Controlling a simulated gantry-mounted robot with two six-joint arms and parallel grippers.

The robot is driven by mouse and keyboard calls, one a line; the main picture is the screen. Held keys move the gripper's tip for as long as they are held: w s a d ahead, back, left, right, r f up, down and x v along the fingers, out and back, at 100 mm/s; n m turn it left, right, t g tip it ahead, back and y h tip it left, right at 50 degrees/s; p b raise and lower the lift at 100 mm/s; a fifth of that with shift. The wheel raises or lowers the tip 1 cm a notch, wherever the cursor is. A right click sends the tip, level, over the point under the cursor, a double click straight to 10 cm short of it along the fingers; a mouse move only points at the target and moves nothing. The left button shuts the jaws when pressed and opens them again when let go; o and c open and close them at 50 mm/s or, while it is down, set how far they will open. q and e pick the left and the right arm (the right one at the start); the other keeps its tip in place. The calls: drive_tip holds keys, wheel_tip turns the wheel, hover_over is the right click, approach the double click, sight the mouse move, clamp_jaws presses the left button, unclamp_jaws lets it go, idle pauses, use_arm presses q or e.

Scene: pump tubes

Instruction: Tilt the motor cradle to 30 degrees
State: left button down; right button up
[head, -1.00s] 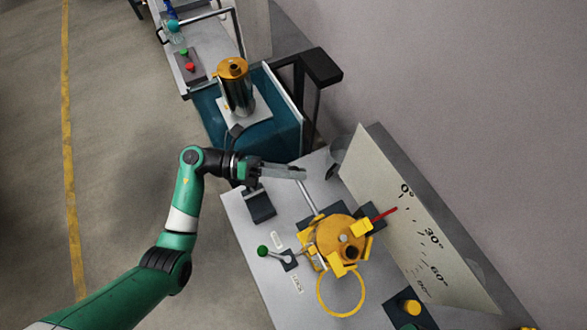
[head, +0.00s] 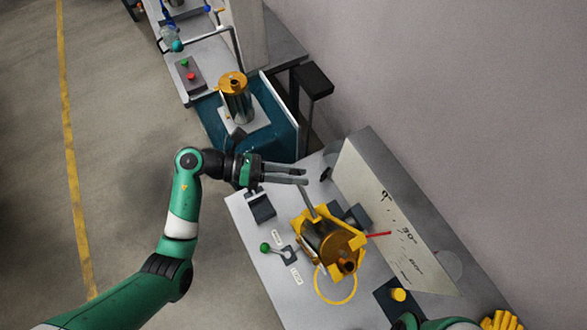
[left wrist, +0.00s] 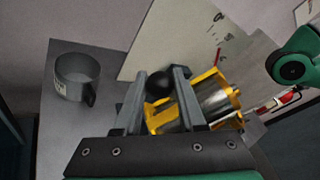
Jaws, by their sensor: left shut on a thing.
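The motor cradle (head: 357,246) is a yellow frame on the grey bench, holding a silver motor (head: 322,238) with an orange end. The motor lies tilted, its end facing lower right. A red pointer (head: 378,234) reaches from the cradle toward the white angle plate (head: 385,210), near the 30 label; the exact reading is unclear. My left gripper (head: 305,176) is shut on the cradle's lever (head: 310,200). In the left wrist view, the lever's black ball knob (left wrist: 158,85) sits between the fingers. My right gripper is not visible; part of the right arm shows.
A green-knobbed lever (head: 265,247) with small labels stands left of the cradle. A yellow ring (head: 335,300) lies in front. A grey cup (left wrist: 78,75) stands on the bench. A yellow knob (head: 398,294) is at lower right. Another motor (head: 236,100) stands behind.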

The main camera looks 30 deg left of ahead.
use_arm(q)
drive_tip(key=shift+d+r, duration=0.1)
drive_tip(key=shift+r, duration=0.1)
idle(0.4)
drive_tip(key=c, duration=0.5)
unclamp_jaws()
drive_tip(key=shift+s, duration=0.1)
drive_tip(key=v, duration=1.1)
drive_tip(key=shift+a+p, duration=0.25)
drive_tip(key=shift+p, duration=0.15)
drive_tip(key=shift+s+d+r, duration=0.1)
